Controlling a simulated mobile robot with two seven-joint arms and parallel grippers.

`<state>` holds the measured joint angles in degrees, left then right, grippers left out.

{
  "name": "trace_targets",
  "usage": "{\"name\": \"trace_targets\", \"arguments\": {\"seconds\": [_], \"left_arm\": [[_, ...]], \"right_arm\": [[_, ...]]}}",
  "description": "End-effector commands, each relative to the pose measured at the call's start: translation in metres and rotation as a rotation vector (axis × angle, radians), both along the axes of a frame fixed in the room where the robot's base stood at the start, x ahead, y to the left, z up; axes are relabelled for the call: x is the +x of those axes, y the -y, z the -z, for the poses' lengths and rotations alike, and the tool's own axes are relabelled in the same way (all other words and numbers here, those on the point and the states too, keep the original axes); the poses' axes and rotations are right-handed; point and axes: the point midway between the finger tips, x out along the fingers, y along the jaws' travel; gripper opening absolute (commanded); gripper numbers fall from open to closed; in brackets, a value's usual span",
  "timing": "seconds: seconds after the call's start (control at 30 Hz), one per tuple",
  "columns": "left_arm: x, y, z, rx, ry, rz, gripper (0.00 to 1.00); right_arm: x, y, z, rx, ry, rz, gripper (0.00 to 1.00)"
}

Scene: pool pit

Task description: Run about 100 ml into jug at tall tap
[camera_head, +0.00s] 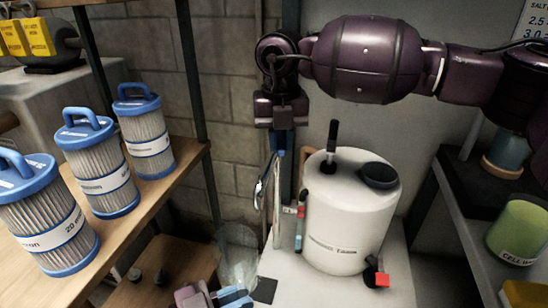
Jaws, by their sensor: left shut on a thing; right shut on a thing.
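The jug (238,262) is clear and stands low in the middle, left of the white tank's stand. My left gripper (232,297) is at the jug's near side at the bottom edge, shut on what looks like the jug; the exact grip is not clear. The tall tap (276,200) is a thin upright metal pipe behind and right of the jug, left of the tank. My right gripper (281,142) points down at the tap's upper end and is shut on it, probably on its lever. Any water in the jug or from the spout cannot be made out.
A white tank (345,220) with a black cap and a small red tap (381,279) stands right of the tall tap. Blue-topped filter cartridges (97,167) stand on a wooden shelf (185,160) at left. A shelf with a green tub (518,232) is at right.

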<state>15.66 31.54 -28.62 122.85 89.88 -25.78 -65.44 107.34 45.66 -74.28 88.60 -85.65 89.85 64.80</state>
Motion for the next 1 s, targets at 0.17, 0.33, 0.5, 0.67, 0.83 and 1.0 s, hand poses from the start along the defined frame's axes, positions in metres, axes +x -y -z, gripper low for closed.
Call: {"name": "trace_targets", "arguments": {"seconds": [0.17,0.33,0.5,0.67,0.83,1.0], "left_arm": [[0.000,0.000,0.000,-0.001,0.001,0.000,0.00],[0.000,0.000,-0.001,-0.001,0.001,0.000,0.00],[0.000,0.000,-0.001,-0.001,0.001,0.000,0.00],[0.000,0.000,-0.001,-0.001,0.001,0.000,0.00],[0.000,0.000,-0.001,-0.001,0.001,0.000,0.00],[0.000,0.000,-0.001,-0.001,0.001,0.000,0.00]], "right_arm": [[0.001,0.010,0.000,0.000,0.001,-0.166,0.00],[0.003,0.018,0.000,0.001,0.001,-0.326,0.00],[0.007,0.026,0.000,0.000,0.001,-0.474,0.00],[0.011,0.031,-0.001,0.001,0.002,-0.592,0.00],[0.014,0.035,-0.001,0.000,0.001,-0.685,0.00],[0.016,0.037,-0.001,-0.001,0.001,-0.743,0.00]]}}
